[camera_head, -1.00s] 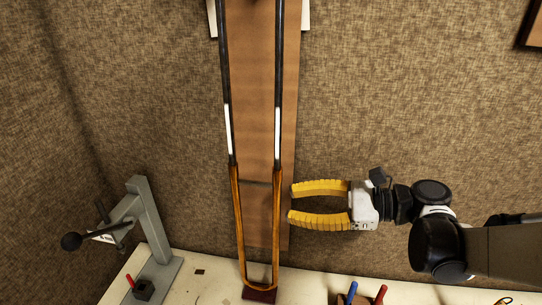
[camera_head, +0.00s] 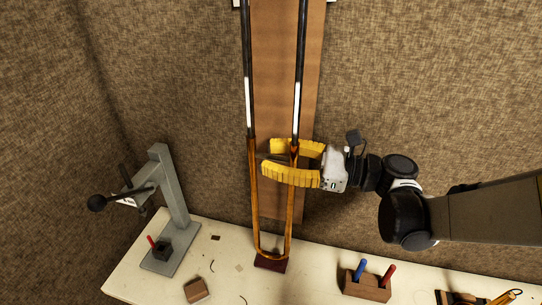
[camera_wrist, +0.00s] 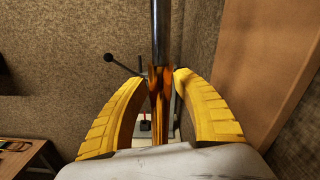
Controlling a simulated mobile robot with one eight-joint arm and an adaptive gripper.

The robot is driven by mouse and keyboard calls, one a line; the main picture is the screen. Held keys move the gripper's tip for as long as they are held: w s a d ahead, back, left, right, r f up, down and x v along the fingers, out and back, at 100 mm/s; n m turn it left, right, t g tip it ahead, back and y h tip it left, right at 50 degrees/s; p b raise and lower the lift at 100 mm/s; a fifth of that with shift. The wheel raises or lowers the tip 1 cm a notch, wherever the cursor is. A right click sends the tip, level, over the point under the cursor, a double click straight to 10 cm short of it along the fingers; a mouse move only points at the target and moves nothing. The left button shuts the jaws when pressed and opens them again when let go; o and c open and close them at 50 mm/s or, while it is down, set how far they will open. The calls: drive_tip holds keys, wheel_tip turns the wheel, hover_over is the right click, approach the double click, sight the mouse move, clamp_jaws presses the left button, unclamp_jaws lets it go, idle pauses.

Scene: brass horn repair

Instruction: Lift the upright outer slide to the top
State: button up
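The outer slide (camera_head: 254,190) is a long brass U standing upright, with its bow low at the dark red block (camera_head: 270,264) on the bench. Two dark tubes with white lower sections (camera_head: 249,100) run up from its legs. My gripper (camera_head: 268,157) has yellow ribbed fingers and is open around the slide's right leg, near its upper end. One finger passes in front of the leg and one behind. In the wrist view, the brass (camera_wrist: 157,90) lies between the parted fingers (camera_wrist: 162,78); contact cannot be told.
A wooden board (camera_head: 285,60) stands behind the slide. A grey lever press (camera_head: 175,200) is on the left of the bench (camera_head: 220,265). A wooden holder with blue and red handles (camera_head: 366,285) sits front right, and a small brown block (camera_head: 196,291) front left.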

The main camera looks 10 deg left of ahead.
clamp_jaws()
wheel_tip(320, 180, up, 33)
drive_tip(key=p, duration=1.9)
drive_tip(key=shift+w+f, duration=0.15)
drive_tip(key=shift+f, duration=0.05)
drive_tip(key=shift+a, duration=0.1)
unclamp_jaws()
